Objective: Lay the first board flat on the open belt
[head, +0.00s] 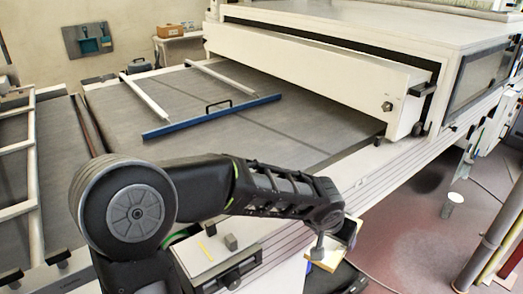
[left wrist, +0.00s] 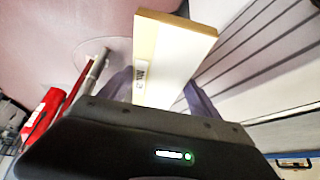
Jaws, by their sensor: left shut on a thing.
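A pale cream board (left wrist: 170,55) with a small printed label is between the fingers of my left gripper (left wrist: 160,90) in the left wrist view. In the head view my left gripper (head: 322,250) reaches beyond the belt's near edge, and part of the board (head: 335,258) shows below it, over the machine's front side. The open belt (head: 300,125) is a wide grey surface before the tunnel, left of and behind the gripper. The board is apart from the belt. My right gripper is in neither view.
A blue bar with a black handle (head: 215,116) and white rails lie across the belt. The white tunnel housing (head: 310,75) stands at its far right. A small grey block (head: 231,242) sits on the near ledge. The belt between the blue bar and tunnel is clear.

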